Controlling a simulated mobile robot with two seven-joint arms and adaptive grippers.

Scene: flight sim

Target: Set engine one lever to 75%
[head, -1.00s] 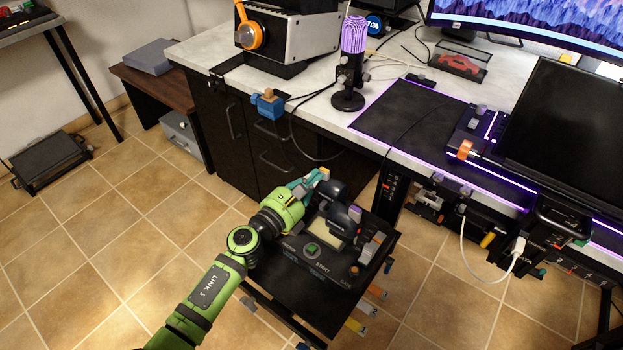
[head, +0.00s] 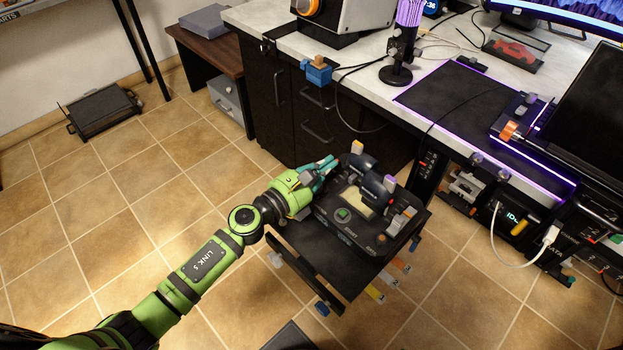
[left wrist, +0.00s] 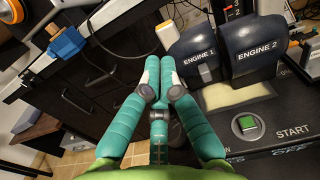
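The throttle console (head: 335,232) stands on a small dark stand. Its dark ENGINE 1 lever (left wrist: 197,62) and ENGINE 2 lever (left wrist: 254,60) stand side by side in the left wrist view. In the head view, the ENGINE 2 lever (head: 372,186) is nearer the camera and the ENGINE 1 lever is partly hidden behind it. My left gripper (left wrist: 160,62) has its teal fingertips together with nothing seen between them. It sits just left of the ENGINE 1 lever; I cannot tell whether they touch. In the head view, the left gripper (head: 328,166) reaches the console's left side. My right gripper is not in view.
A green START button (left wrist: 248,124) is on the console's front. A white-grey lever (head: 402,220) stands at its right. The desk (head: 345,55) and dark cabinet (head: 290,110) lie behind, with a blue block (head: 317,72) at the desk edge.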

